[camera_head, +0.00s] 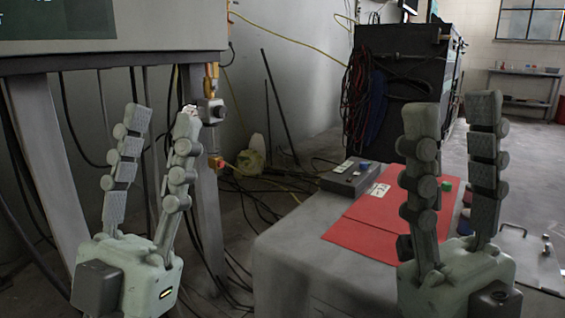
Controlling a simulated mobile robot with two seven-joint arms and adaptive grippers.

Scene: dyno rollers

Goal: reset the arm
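My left gripper (163,112) stands upright at the left, fingers pointing up. Its two fingers are apart with nothing between them. A small whitish bit (190,109) shows at the tip of its right finger; I cannot tell whether it touches. My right gripper (454,104) stands upright at the right. Its two fingers are also apart and empty, in front of the red mat and the floor. The arms below both grippers are out of the picture.
A grey table (290,262) holds a red mat (365,235) and a dark control box (350,178) with buttons. A grey cabinet on legs (125,20) stands at the left, with cables behind it. A black rack (405,70) stands at the back. Open floor lies at the far right.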

